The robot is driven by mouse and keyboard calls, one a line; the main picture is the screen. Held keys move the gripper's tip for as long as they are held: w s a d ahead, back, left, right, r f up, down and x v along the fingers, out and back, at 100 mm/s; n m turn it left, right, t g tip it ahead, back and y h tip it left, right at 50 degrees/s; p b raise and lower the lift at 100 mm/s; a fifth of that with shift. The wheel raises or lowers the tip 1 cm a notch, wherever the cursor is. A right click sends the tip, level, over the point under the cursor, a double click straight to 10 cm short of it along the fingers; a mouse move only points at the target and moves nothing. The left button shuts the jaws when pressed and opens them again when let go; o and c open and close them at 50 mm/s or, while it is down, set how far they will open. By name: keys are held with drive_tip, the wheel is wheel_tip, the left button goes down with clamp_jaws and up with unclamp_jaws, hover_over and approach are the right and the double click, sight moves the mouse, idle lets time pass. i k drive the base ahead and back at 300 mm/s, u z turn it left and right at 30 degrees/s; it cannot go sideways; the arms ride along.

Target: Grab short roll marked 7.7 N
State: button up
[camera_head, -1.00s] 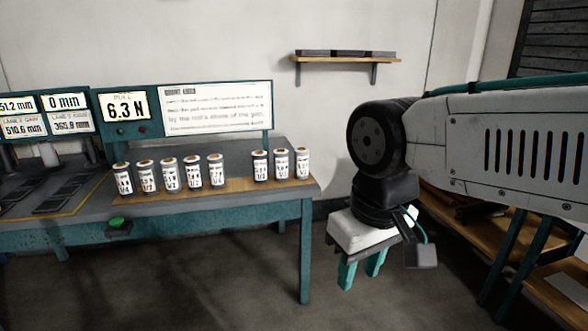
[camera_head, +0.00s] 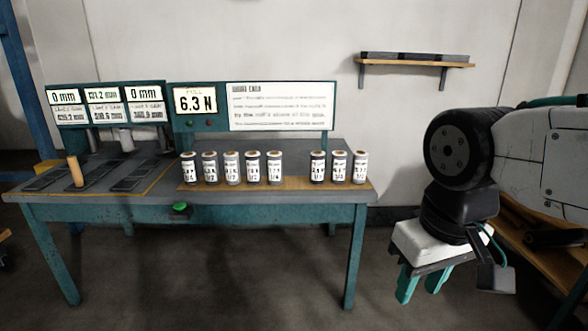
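Several short grey rolls with white printed labels stand upright on a wooden strip along the table's front right. One group (camera_head: 232,168) is on the left, and three more rolls (camera_head: 339,167) stand to the right after a gap. The label prints are too small to read surely, so I cannot tell which roll is marked 7.7 N. My gripper (camera_head: 422,283) hangs at the lower right, beyond the table's right end and well apart from the rolls. Its two teal fingers are spread with nothing between them.
The teal-framed table (camera_head: 120,211) has a pull display (camera_head: 195,103) reading 6.3 N and a text board (camera_head: 280,107). A tan cylinder (camera_head: 75,171) and a pale one (camera_head: 126,140) stand on the left lanes. A green button (camera_head: 180,208) is at the front edge. The floor in front is clear.

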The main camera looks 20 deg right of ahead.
sight(274, 163)
drive_tip(key=k, duration=0.65)
drive_tip(key=u, duration=0.55)
drive_tip(key=i, duration=0.7)
drive_tip(key=u, duration=0.45)
drive_tip(key=i, duration=0.9)
drive_tip(key=z, duration=0.8)
drive_tip(key=i, duration=0.75)
drive_tip(key=z, duration=0.7)
